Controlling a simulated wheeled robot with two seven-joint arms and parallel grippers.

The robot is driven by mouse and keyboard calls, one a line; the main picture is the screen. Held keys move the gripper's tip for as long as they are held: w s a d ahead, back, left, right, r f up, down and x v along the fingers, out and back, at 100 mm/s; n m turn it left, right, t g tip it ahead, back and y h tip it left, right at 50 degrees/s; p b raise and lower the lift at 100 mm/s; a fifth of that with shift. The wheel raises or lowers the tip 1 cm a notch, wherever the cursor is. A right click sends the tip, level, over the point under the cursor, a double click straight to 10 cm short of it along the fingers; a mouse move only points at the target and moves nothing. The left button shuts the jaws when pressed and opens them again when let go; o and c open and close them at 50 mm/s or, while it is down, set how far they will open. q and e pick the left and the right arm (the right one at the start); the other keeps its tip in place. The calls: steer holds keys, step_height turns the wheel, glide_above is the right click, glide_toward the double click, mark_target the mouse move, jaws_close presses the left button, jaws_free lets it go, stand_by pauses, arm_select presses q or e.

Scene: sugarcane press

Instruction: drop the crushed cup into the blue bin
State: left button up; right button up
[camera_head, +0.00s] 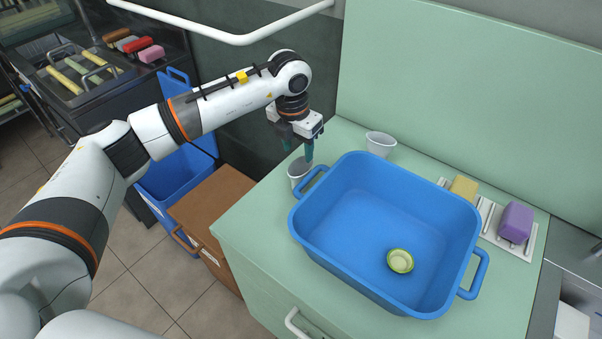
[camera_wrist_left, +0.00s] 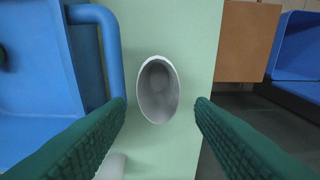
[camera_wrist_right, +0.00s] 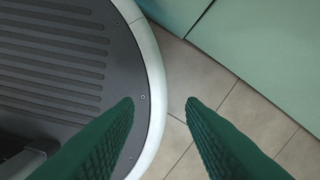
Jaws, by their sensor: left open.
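A white cup (camera_head: 297,172) stands on the green counter just left of the blue tub. In the left wrist view the cup (camera_wrist_left: 157,90) has a narrow oval mouth and looks squashed. A second white cup (camera_head: 380,144) stands behind the tub; I cannot tell its exact shape. My left gripper (camera_head: 298,150) is open, pointing down just above the first cup, with the cup between its fingers in the left wrist view and touching neither. The blue bin (camera_head: 180,180) stands open on the floor at the left. My right gripper (camera_wrist_right: 159,102) is open and empty, away from the counter.
A brown cabinet (camera_head: 215,205) stands between counter and bin. Yellow and purple sponges (camera_head: 515,222) lie at the right. A rail (camera_head: 240,38) runs above the arm.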

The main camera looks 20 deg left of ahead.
mark_target(301, 166)
arm_select(q)
steer(key=f, duration=0.2)
steer(key=f+p, duration=0.1)
steer(key=f, duration=0.1)
steer(key=shift+w+d+f, duration=0.2)
steer(key=shift+f, duration=0.4)
arm_select(e)
steer(key=shift+w+r, duration=0.7)
steer(key=shift+r, duration=0.05)
arm_select(q)
steer(key=c, duration=0.9)
arm_select(e)
steer(key=shift+s, duration=0.2)
arm_select(q)
steer(key=shift+r, duration=0.15)
steer(key=shift+c, duration=0.7)
